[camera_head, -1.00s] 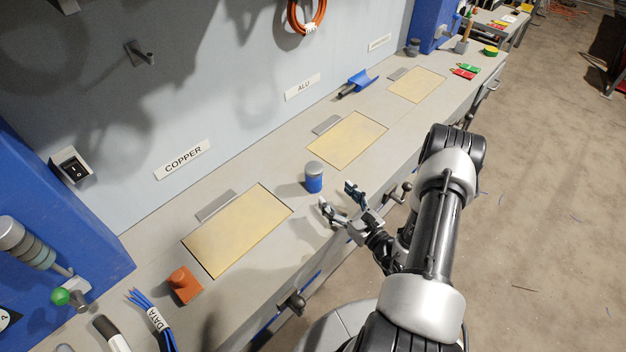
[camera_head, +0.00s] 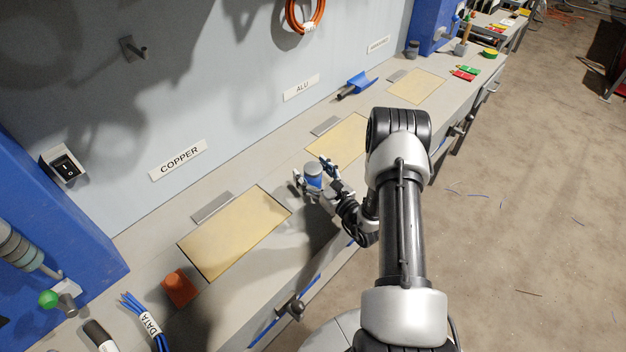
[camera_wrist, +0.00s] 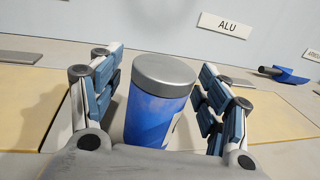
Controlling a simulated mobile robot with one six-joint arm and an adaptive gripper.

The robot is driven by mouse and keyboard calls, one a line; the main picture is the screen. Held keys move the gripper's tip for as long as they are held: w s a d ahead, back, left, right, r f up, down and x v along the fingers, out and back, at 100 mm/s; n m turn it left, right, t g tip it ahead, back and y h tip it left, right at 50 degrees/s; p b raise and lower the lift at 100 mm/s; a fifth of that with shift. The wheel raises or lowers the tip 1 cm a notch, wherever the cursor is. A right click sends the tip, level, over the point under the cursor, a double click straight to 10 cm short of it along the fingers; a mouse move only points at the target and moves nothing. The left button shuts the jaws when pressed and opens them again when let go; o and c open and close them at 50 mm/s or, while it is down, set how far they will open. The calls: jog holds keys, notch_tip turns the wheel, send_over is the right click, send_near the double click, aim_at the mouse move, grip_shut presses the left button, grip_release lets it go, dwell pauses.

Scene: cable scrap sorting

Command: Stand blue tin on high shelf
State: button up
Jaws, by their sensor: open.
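The blue tin (camera_head: 313,176) has a grey lid and stands upright on the bench between two yellow panels. In the wrist view the tin (camera_wrist: 154,115) is between my two fingers, with a gap visible on its right side and a narrower one on its left. My gripper (camera_head: 316,174) is open around the tin; it also shows in the wrist view (camera_wrist: 160,100). The tin's base is hidden by my gripper in the wrist view. I cannot make out a high shelf in these frames.
Yellow panels (camera_head: 235,232) lie along the bench (camera_head: 140,250). An orange block (camera_head: 179,287) and blue cables (camera_head: 150,325) lie at the near left. A blue scoop (camera_head: 358,84) lies towards the back. The wall carries a peg (camera_head: 134,49) and an orange cable coil (camera_head: 305,15).

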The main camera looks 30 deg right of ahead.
jog(key=shift+c, duration=0.2)
jog(key=c, duration=1.4)
jog(key=shift+r, duration=0.15)
notch_tip(320, 180, up, 20)
jog(key=p, duration=0.6)
